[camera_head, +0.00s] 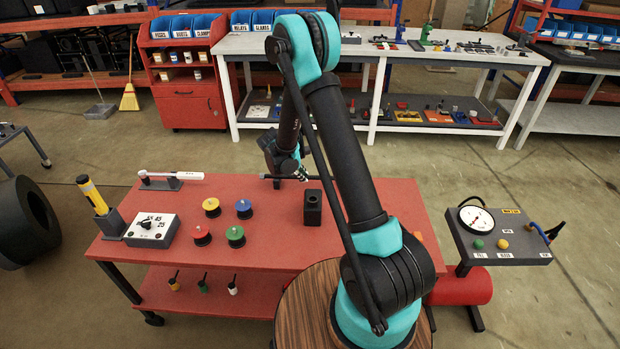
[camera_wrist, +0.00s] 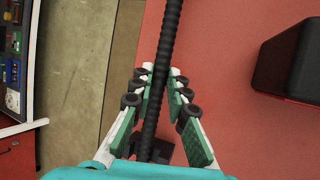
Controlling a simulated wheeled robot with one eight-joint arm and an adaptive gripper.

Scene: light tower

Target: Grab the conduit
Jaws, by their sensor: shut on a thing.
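The conduit (camera_wrist: 171,30) is a black ribbed rod running lengthwise through the wrist view, between the two fingers of my gripper (camera_wrist: 157,76). The fingers are shut on it, one on each side. In the head view, my gripper (camera_head: 298,172) is low over the back edge of the red table, and a short dark length of the conduit (camera_head: 269,177) shows to its left. The arm hides part of this area. A dark block under the conduit is partly covered by the fingers in the wrist view, so I cannot tell whether they touch.
The red table (camera_head: 270,250) holds a black box (camera_head: 312,207) near the gripper, several coloured spools, a white dial box (camera_head: 152,230), a yellow tool (camera_head: 92,195) and a white-handled tool (camera_head: 170,176). A gauge panel (camera_head: 500,236) stands at right. A white workbench (camera_head: 260,44) is behind.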

